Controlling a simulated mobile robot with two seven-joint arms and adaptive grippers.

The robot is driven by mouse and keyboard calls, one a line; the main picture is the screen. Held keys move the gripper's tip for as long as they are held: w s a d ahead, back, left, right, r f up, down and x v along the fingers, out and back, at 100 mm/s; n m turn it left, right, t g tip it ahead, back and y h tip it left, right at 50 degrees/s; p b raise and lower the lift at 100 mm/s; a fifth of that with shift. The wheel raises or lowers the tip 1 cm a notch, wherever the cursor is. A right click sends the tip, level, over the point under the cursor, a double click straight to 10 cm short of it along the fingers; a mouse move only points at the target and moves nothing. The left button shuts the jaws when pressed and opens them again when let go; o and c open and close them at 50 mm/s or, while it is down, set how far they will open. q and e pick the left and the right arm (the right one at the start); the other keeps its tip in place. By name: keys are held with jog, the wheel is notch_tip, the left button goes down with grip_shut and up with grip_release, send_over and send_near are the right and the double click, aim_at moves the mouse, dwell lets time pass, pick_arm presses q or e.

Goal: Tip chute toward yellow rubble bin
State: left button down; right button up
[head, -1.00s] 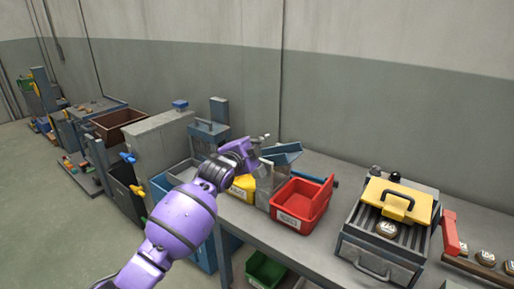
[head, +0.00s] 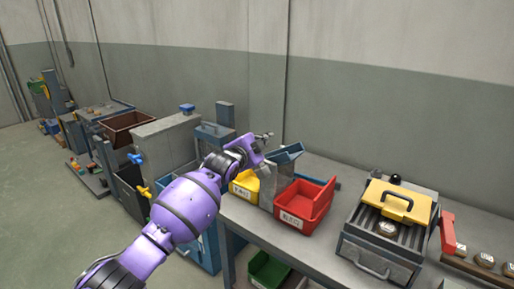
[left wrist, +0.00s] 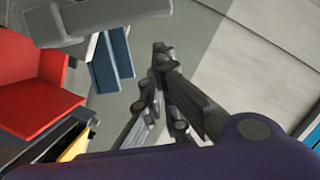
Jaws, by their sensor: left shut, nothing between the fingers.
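The blue chute (head: 287,153) sits on top of a grey stand (head: 268,187) between the yellow bin (head: 243,187) and the red bin (head: 303,204). My left gripper (head: 267,136) is shut and empty, just above and to the left of the chute in the head view. In the left wrist view its closed fingers (left wrist: 160,52) are apart from the chute (left wrist: 114,57), which lies to their left. My arm partly covers the yellow bin in the head view. My right gripper is out of view.
A grey grill box with a yellow lid (head: 398,202) stands on the bench to the right, near a red handle (head: 448,232). A grey block wall (head: 163,143) stands left of my arm. A green bin (head: 268,270) is under the bench.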

pick_arm(q)
jog(key=shift+s+a+r+n, duration=0.95)
jog(key=shift+s+r, duration=1.5)
jog(key=shift+s, duration=2.65)
jog(key=s+a+f+n+y, duration=0.1)
jog(key=s+a+f+n, duration=0.2)
jog(key=s+f, duration=0.6)
jog(key=s+a+f+n+g+y, duration=0.1)
jog(key=s+a+f+n, duration=0.35)
jog(key=f, duration=0.75)
jog(key=s+a+f+n+y, duration=0.1)
jog(key=s+a+f+n, duration=0.1)
jog(key=s+f, duration=0.75)
jog(key=s+a+f+n+g+y, duration=0.1)
jog(key=s+a+f, duration=0.1)
jog(key=s+f, duration=0.3)
jog(key=s+a+f+n+g+y, duration=0.1)
jog(key=s+f, duration=0.5)
jog(key=s, duration=0.8)
jog(key=s+a+f+n+g+y, duration=0.1)
jog(key=s+f, duration=0.4)
jog(key=s, duration=0.5)
jog(key=a+n+g, duration=0.1)
jog(key=a+g, duration=0.1)
jog(key=shift+s+a+f+p, duration=0.25)
jog(key=shift+a+f+p, duration=0.05)
jog(key=shift+f+p, duration=0.1)
jog(key=c, duration=2.5)
grip_release()
